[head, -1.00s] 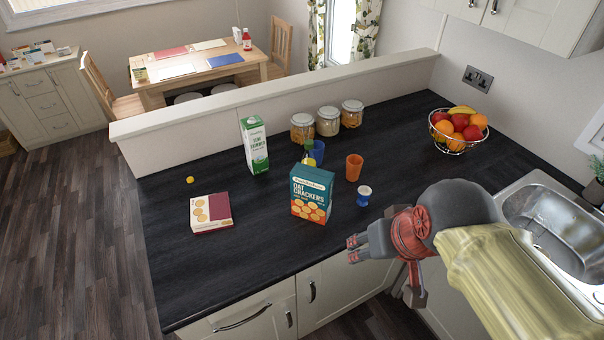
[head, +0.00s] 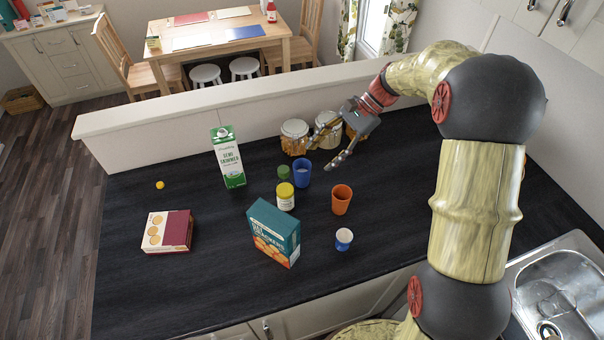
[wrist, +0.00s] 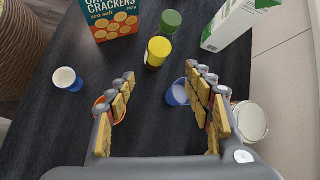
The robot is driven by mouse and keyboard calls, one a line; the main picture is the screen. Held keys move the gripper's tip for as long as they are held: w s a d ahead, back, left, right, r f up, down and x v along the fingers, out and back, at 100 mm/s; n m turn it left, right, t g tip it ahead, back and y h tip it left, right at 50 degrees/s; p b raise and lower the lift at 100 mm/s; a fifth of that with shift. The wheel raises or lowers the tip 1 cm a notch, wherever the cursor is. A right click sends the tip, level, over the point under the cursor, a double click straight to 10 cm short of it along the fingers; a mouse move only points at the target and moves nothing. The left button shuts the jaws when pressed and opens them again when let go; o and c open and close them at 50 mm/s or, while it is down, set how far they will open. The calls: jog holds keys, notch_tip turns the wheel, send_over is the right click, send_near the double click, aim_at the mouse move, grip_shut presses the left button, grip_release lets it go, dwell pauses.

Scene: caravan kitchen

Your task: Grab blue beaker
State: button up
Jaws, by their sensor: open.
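The blue beaker (head: 302,173) stands upright on the dark worktop, beside a green-lidded jar (head: 284,172) and behind a yellow-lidded jar (head: 286,197). My gripper (head: 319,160) is open and empty, just right of and behind the beaker in the head view. In the wrist view the blue beaker (wrist: 176,95) shows between the spread fingers, close to the right finger, which hides part of it. The beaker is not gripped. An orange beaker (head: 341,199) stands nearer the front; in the wrist view it is mostly behind the left finger.
A milk carton (head: 228,158) stands left of the beaker. A cracker box (head: 274,234) and a small blue-and-white cup (head: 343,240) stand in front. Lidded storage jars (head: 294,138) line the low back wall, close to my gripper. A flat box (head: 168,232) lies at left.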

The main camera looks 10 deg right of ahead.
aim_at(295, 174)
jog(key=w+d+f+m+y, duration=0.1)
jog(key=w+f+m+y, duration=0.3)
jog(key=w+f, duration=0.55)
jog(key=shift+g, duration=0.3)
jog(key=x, duration=0.4)
jog(key=s+x, duration=0.1)
jog(key=x, duration=0.3)
jog(key=d+f+b+x, duration=0.1)
jog(key=x, duration=0.4)
jog(key=shift+s, duration=0.3)
jog(key=shift+c, duration=0.8)
jog(key=c, duration=1)
jog(key=shift+c, duration=0.3)
